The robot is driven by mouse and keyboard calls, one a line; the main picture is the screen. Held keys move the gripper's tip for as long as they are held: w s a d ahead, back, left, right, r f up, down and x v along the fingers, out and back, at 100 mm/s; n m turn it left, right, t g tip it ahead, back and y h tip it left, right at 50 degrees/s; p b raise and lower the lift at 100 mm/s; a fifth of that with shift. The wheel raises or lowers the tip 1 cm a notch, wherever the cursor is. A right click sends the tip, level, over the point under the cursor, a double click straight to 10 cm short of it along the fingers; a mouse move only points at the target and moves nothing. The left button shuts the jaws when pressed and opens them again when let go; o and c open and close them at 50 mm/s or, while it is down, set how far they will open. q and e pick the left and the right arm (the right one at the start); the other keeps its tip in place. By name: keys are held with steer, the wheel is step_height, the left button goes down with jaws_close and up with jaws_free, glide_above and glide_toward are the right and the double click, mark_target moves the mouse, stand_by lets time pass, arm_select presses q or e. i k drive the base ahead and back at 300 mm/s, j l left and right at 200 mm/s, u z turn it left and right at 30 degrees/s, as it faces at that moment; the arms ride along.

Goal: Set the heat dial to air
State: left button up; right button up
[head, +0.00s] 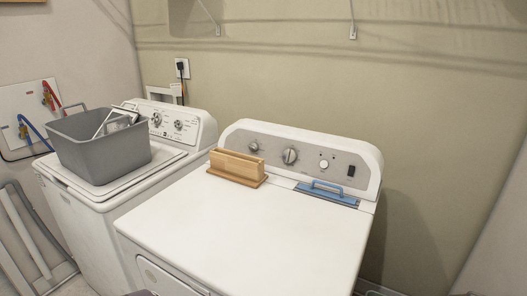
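The white dryer (240,230) on the right has a grey control panel along its back. The panel carries a small knob (253,147) at left and a larger silver dial (290,156) near the middle. Farther right are a small round white control (324,163) and a black rocker switch (351,171). The labels are too small to read, so I cannot tell which one is the heat dial or where it points. Nothing touches the controls. Neither of my grippers can be made out in the head view.
A wooden box (237,167) and a blue-handled lint screen (328,193) sit at the back of the dryer top, before the panel. The rest of that top is clear. A grey basket (100,158) stands on the white washer (85,235) at left.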

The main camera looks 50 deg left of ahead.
mark_target(254, 147)
steer(key=u, duration=1.45)
steer(key=i+j+u, duration=0.1)
steer(key=j, duration=0.25)
